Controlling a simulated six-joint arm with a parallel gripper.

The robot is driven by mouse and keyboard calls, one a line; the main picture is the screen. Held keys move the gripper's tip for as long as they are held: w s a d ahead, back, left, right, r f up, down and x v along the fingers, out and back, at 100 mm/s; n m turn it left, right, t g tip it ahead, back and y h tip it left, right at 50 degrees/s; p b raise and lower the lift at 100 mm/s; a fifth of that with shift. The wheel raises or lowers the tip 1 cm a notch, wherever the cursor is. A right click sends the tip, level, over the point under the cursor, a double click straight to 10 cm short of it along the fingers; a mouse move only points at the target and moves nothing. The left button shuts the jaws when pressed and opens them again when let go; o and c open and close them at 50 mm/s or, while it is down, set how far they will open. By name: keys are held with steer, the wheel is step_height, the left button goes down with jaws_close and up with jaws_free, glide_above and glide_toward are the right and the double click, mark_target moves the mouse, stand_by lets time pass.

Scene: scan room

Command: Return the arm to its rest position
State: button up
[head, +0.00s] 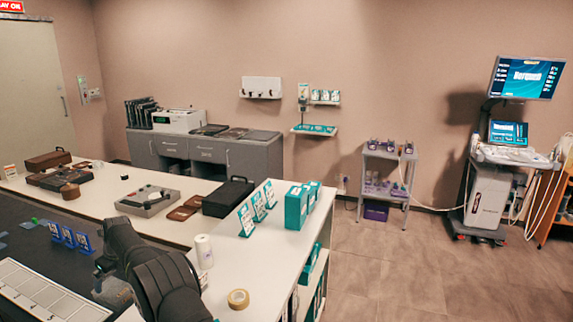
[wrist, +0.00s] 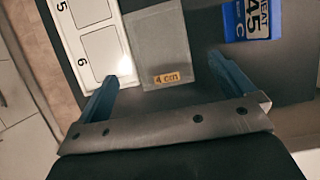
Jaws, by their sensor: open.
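My arm, dark and jointed, shows at the bottom centre of the head view, reaching over the near left part of the table; its gripper end is hard to make out there. In the wrist view my gripper (wrist: 168,90) is open, with its two blue fingers apart and nothing between them touching. Beyond the fingers lie a grey plate with a "4 cm" label (wrist: 160,45) and a white numbered board (wrist: 95,40) on the dark mat (wrist: 205,80). A blue seat card (wrist: 252,20) lies at the upper right of that view.
The numbered board also shows in the head view (head: 45,295). Blue card stands (head: 68,236) stand behind it. A white roll (head: 204,251), a tape roll (head: 238,299) and teal boxes (head: 296,207) stand on the white counter to the right.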

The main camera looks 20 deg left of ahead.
mark_target(114, 289)
steer(key=v, duration=0.5)
steer(key=x, duration=1.1)
steer(key=shift+a+f, duration=0.1)
steer(key=shift+f, duration=0.25)
step_height(114, 289, up, 5)
steer(key=shift+w+f, duration=0.15)
steer(key=w+d+r, duration=0.7)
steer(key=d, duration=0.3)
step_height(114, 289, up, 14)
steer(key=shift+m, duration=0.3)
steer(key=shift+w+d+r, duration=0.2)
steer(key=shift+w+d, duration=0.55)
steer(key=shift+d, duration=0.25)
steer(key=shift+w+d+r, duration=0.2)
steer(key=shift+w+d, duration=0.5)
steer(key=shift+d, duration=0.25)
